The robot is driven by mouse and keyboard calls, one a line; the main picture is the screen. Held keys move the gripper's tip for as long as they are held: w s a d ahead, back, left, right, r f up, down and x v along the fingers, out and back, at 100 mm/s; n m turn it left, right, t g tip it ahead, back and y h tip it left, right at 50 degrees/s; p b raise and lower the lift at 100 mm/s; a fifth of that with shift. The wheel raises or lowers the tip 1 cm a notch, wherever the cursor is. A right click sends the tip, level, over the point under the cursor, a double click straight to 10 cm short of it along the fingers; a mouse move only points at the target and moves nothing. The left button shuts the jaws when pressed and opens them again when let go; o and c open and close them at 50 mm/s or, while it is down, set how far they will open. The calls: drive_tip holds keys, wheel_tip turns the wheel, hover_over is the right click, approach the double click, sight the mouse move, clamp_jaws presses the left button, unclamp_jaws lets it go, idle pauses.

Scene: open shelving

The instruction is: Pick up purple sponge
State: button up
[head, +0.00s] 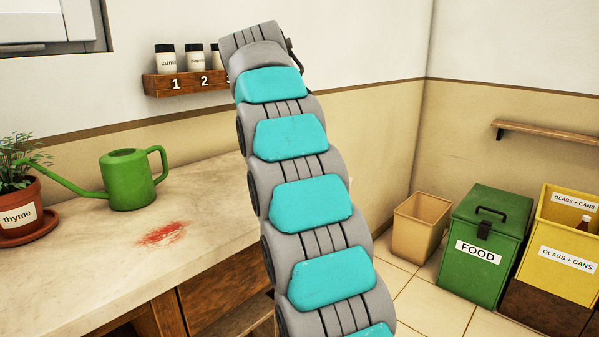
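I see no purple sponge in the head view. My grey arm with teal pads rises through the middle of the picture and hides part of the counter, the wall and the spice shelf. No gripper fingers show at its upper end, so I cannot see my gripper or whether it holds anything.
The pale counter (95,270) holds a green watering can (127,180), a potted thyme plant (20,212) and a red stain (163,234). Jars stand on a numbered wall shelf (158,86). A tan bin (420,222), green FOOD bin (485,245) and yellow bin (567,240) stand right.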

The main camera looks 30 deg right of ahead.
drive_tip(key=c, duration=1.2)
drive_tip(key=shift+s+r, duration=0.1)
drive_tip(key=shift+r, duration=0.15)
